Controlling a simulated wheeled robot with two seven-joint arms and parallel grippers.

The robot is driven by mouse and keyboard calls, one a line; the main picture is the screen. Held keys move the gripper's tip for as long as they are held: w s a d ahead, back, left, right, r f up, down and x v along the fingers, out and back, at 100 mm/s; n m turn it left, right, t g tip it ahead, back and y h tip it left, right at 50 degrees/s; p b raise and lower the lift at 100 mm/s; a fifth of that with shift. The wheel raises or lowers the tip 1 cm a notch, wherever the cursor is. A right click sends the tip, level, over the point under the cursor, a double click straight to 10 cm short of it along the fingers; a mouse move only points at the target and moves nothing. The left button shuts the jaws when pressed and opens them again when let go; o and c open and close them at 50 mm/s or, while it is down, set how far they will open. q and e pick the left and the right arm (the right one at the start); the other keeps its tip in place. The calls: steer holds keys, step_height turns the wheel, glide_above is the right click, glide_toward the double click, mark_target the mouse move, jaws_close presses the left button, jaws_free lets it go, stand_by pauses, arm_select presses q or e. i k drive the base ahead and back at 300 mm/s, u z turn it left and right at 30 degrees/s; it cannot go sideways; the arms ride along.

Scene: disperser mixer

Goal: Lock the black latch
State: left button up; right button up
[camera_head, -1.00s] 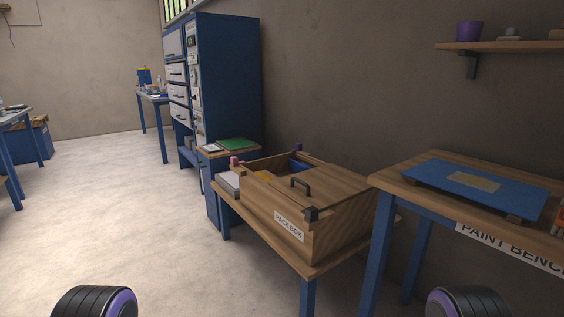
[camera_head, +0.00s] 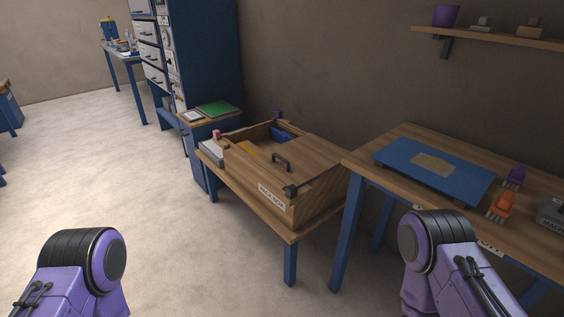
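The wooden pack box (camera_head: 262,190) stands on a low wooden table (camera_head: 235,188) with blue legs, in the middle of the head view. A black latch (camera_head: 290,191) sits at the box's near top corner; whether it is locked is too small to tell. The box's lid (camera_head: 307,162) bears a black handle (camera_head: 281,161). Part of the box's top is open, showing blue and yellow things inside. A pink-topped fitting (camera_head: 217,134) is at the left corner and a purple one (camera_head: 277,116) at the far corner. Neither gripper shows; only my purple arm links are in view at the bottom.
The paint bench (camera_head: 394,139) stands at the right with a blue board (camera_head: 433,168), a purple thing (camera_head: 515,176), an orange thing (camera_head: 501,206) and a grey box. A blue cabinet (camera_head: 208,55) stands behind. A wall shelf (camera_head: 500,37) is upper right. The floor at left is clear.

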mark_target(291, 192)
steer(key=k, duration=1.35)
steer(key=u, duration=0.3)
steer(key=i, duration=0.4)
steer(key=u, duration=0.6)
steer(key=i, duration=1.3)
steer(key=z, duration=0.45)
